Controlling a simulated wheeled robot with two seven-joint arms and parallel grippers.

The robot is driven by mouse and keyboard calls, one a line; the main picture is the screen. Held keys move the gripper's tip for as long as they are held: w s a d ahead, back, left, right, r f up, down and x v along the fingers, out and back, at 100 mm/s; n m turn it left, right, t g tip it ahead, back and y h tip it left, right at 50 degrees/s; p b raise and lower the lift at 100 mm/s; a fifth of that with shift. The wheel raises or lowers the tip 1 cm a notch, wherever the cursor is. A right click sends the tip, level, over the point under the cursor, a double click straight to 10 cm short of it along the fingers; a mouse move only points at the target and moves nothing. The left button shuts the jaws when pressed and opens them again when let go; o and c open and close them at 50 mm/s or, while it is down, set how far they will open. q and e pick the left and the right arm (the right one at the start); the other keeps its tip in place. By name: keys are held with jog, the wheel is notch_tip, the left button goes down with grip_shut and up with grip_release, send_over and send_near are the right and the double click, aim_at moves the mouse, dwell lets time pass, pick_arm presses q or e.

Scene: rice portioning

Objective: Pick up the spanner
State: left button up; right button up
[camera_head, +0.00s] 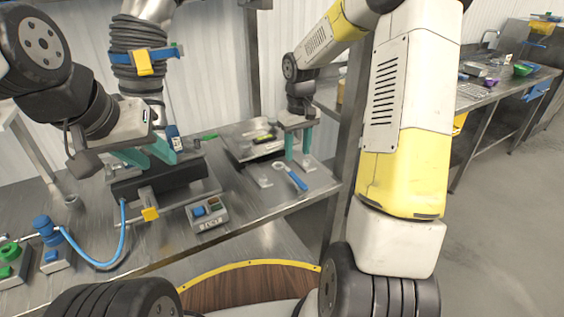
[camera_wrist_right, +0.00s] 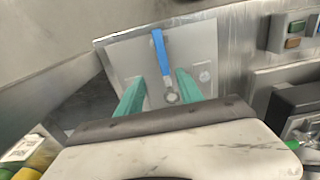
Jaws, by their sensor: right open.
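The spanner (camera_head: 296,181) has a blue handle and a metal ring end. It lies on a light metal plate on the bench; in the right wrist view, its blue handle (camera_wrist_right: 160,48) points away from me, with the ring end nearer. My right gripper (camera_head: 297,158) is open, its teal fingers pointing down close to the spanner. In the right wrist view, the spanner shows between the open fingers (camera_wrist_right: 160,78); contact cannot be told. My left gripper (camera_head: 160,163) has its teal fingers apart, with nothing seen between them, by a dark machine on the bench.
A grey button box (camera_head: 207,214) stands left of the spanner, and the dark machine (camera_head: 165,185) is behind it. A raised metal plate (camera_head: 240,147) lies behind the spanner. A blue hose (camera_head: 95,265) and green and blue knobs are at far left. The bench front edge is close.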

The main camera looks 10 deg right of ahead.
aim_at(293, 174)
jog(key=f, duration=0.4)
jog(key=shift+w, duration=0.3)
jog(key=f, duration=0.2)
jog(key=a+f, duration=0.1)
jog(key=f, duration=0.2)
jog(key=shift+w+f, duration=0.1)
grip_shut()
